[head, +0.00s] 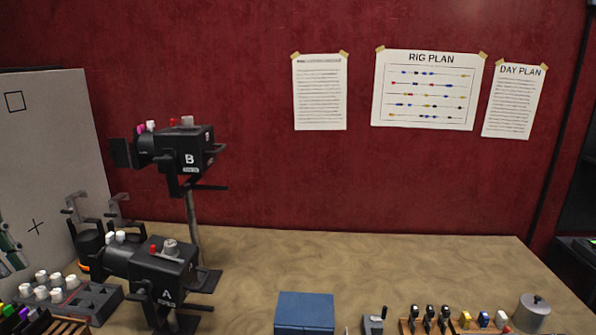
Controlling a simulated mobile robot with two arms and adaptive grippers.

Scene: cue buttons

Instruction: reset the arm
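Lamp unit A (160,275) is black, with a red button and a pale knob on top. Lamp unit B (183,153) sits higher on a pole, with red, pink and white buttons on top. My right gripper is not in view.
A control box with white knobs (88,300) stands at front left. A blue box (305,312), a small lever switch (374,322), several small levers (430,318) and a lidded metal pot (531,312) line the front edge. The middle and back of the table (370,262) are clear.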

